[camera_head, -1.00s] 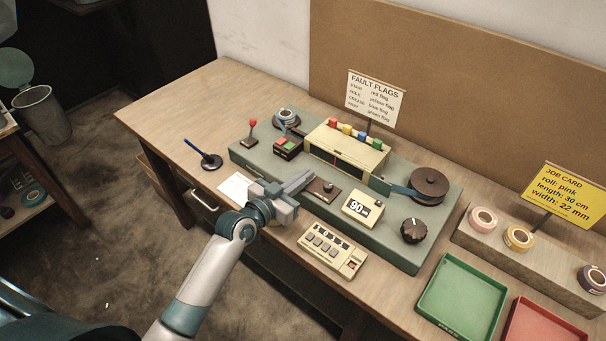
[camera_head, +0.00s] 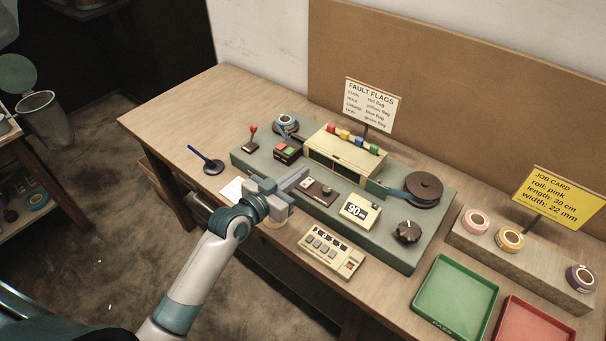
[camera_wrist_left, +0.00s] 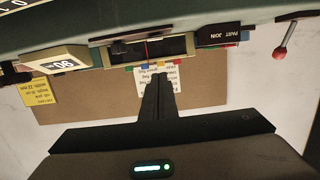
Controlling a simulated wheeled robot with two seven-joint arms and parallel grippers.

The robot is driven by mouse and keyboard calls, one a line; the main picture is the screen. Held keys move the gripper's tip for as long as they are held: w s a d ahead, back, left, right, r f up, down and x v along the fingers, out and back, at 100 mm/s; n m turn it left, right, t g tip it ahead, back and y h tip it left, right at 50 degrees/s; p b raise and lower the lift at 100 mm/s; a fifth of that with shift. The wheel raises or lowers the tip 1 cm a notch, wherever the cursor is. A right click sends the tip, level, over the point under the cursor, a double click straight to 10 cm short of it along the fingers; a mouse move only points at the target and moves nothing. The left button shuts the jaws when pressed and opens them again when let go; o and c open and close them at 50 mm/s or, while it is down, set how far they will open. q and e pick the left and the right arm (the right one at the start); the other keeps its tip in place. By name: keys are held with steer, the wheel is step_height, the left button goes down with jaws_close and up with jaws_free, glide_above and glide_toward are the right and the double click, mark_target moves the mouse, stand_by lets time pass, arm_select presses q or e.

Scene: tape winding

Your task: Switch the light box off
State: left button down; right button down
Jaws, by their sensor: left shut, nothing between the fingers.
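My left gripper (camera_head: 304,171) is shut and empty. It reaches over the front left of the grey-green machine (camera_head: 398,258), and its fingers also show shut in the left wrist view (camera_wrist_left: 160,85). Just beside the fingertips in the head view is a small brown box (camera_head: 325,197) with small pale fittings on top. A white flat panel (camera_head: 231,191) lies left of the gripper, partly hidden by it. Nothing in view is labelled as a light box, so I cannot tell which part it is or whether it is lit. My right gripper is not in view.
A red-knobbed lever (camera_head: 252,130), a cream box with coloured flags (camera_head: 345,150), a "90" display (camera_head: 359,212) and a black knob (camera_head: 407,232) crowd the machine. A keypad (camera_head: 330,252) sits in front. A green tray (camera_head: 458,298) stands right. The table's far left is clear.

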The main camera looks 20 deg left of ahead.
arm_select(q)
steer(key=r+b+v, duration=0.1)
steer(key=v, duration=0.6)
steer(key=shift+r+b, duration=0.3)
